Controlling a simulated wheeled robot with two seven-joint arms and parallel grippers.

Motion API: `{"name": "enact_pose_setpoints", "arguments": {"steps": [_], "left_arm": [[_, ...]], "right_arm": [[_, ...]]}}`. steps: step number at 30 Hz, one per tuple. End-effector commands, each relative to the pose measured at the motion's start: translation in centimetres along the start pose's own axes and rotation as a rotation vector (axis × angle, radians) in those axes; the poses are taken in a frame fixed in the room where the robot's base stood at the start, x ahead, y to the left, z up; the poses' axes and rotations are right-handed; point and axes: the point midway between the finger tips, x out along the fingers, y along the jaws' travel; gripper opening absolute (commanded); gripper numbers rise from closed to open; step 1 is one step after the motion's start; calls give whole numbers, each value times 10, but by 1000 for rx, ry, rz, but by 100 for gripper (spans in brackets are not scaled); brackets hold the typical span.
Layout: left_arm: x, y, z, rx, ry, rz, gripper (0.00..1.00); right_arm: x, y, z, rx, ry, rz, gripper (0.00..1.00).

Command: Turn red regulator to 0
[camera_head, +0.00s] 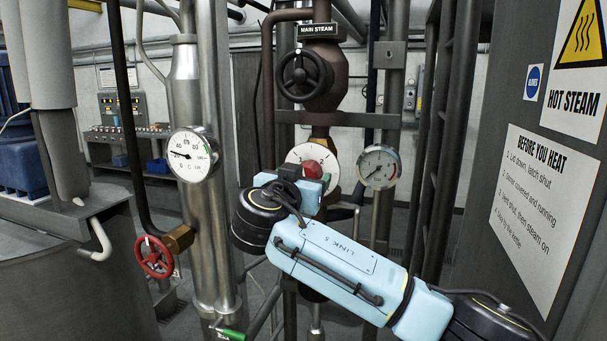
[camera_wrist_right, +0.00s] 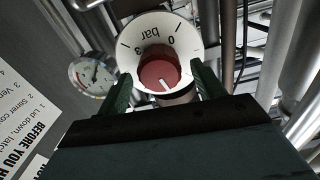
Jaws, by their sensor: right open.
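The red regulator is a red knob (camera_head: 314,170) on a white round dial (camera_head: 298,154) below the main steam valve. In the right wrist view the red knob (camera_wrist_right: 158,70) has a white mark pointing down and slightly right, towards my palm, away from the printed 0 and 3. That dial (camera_wrist_right: 185,30) reads "bar" and appears upside down. My right gripper (camera_wrist_right: 161,74) is open, with one dark green finger on each side of the knob. I cannot tell whether the fingers touch it. In the head view my wrist hides the lower dial. My left gripper is not in view.
A pressure gauge (camera_head: 378,167) is close right of the dial. A black handwheel (camera_head: 304,76) is above it. A thermometer gauge (camera_head: 192,154) and red handwheel (camera_head: 154,257) are left. Vertical pipes crowd the area, and a sign panel (camera_head: 545,205) stands at the right.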

Motion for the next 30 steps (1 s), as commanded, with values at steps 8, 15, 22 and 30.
{"name": "enact_pose_setpoints", "arguments": {"steps": [8,15,22,30], "left_arm": [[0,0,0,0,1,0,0],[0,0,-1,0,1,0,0],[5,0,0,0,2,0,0],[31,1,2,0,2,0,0]], "right_arm": [[0,0,0,0,0,0,54],[0,0,0,0,0,0,23],[0,0,1,-17,0,0,23],[0,0,5,-142,-2,0,23]]}}
